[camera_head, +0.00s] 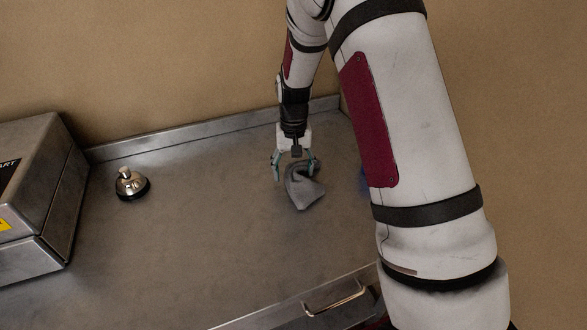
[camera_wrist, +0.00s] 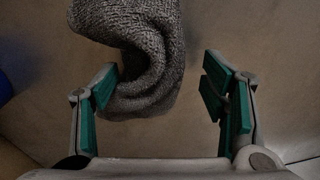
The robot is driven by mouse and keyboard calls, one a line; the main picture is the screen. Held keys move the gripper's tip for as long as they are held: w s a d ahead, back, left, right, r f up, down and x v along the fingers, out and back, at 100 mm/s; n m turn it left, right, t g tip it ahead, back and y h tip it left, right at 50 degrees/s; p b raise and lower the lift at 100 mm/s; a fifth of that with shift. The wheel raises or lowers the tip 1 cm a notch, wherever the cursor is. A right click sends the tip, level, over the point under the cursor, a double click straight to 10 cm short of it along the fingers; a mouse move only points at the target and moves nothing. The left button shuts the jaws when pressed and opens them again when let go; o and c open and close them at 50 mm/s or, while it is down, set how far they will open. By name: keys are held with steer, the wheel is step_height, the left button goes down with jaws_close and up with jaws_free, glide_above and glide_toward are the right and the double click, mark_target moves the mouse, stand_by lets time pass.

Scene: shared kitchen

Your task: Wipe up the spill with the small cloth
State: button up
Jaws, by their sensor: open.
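The small grey cloth (camera_head: 305,190) lies crumpled on the metal counter, right below my gripper (camera_head: 294,166). In the wrist view the cloth (camera_wrist: 140,50) reaches in from the top, folded over, and its lower end lies between my fingers, close to the left one. My gripper (camera_wrist: 160,95) is open, with a clear gap between the cloth and the right finger. I cannot make out a spill in either view; my arm hides part of the counter on the right.
The metal counter (camera_head: 190,240) has a raised back edge along the wall. A metal call bell (camera_head: 130,184) stands at the left, beside a steel machine (camera_head: 45,190). A blue thing shows partly behind my arm (camera_head: 363,180). A handle (camera_head: 335,298) is at the front. The middle is clear.

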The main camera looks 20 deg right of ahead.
mark_target(294, 184)
steer(key=shift+f+b, duration=0.45)
steer(key=shift+f, duration=0.9)
steer(key=shift+s, duration=0.1)
steer(key=c, duration=1.1)
steer(key=shift+s+f, duration=0.1)
steer(key=shift+f, duration=0.1)
jaws_close()
steer(key=shift+r, duration=0.45)
